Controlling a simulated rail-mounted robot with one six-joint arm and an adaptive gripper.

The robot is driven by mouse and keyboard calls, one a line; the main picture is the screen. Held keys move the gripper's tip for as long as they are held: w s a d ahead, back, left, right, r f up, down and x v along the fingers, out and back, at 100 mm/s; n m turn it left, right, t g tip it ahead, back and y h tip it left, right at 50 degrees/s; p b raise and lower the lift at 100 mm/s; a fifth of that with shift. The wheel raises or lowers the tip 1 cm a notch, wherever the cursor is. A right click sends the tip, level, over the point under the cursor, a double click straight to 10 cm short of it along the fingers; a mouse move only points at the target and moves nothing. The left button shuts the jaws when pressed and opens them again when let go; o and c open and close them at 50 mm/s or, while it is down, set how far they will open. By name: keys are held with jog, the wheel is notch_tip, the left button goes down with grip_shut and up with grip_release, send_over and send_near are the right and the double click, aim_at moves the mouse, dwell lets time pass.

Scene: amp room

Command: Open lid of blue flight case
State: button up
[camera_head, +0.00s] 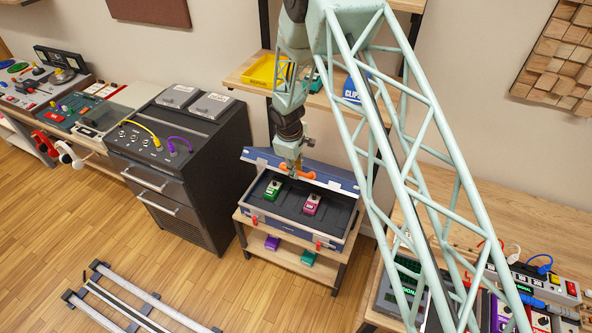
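The blue flight case (338,240) stands on a wooden shelf stand in the middle of the view. Its lid (335,176) is raised at the back, and the dark interior is visible. A green pedal (273,190) and a pink pedal (312,204) sit inside. An orange handle (301,173) shows at the lid. My gripper (293,166) points down at the lid, close to this handle. Whether it touches or grips the handle, and whether its fingers are open or shut, is too small to tell. Red latches (320,244) show on the case's front.
A dark cabinet (176,142) with cables stands left of the case. A shelf behind holds a yellow tray (263,71). Purple (272,243) and green (308,258) pedals lie on the stand's lower shelf. A wooden desk with gear (500,210) is at right. Rails (125,295) lie on the floor.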

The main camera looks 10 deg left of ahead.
jog(key=shift+a+r, duration=0.15)
jog(key=shift+r, duration=0.1)
notch_tip(320, 180, up, 11)
jog(key=s, duration=0.2)
jog(key=shift+s+a+r, duration=0.15)
jog(key=shift+a, duration=0.05)
dwell(0.8)
dwell(0.6)
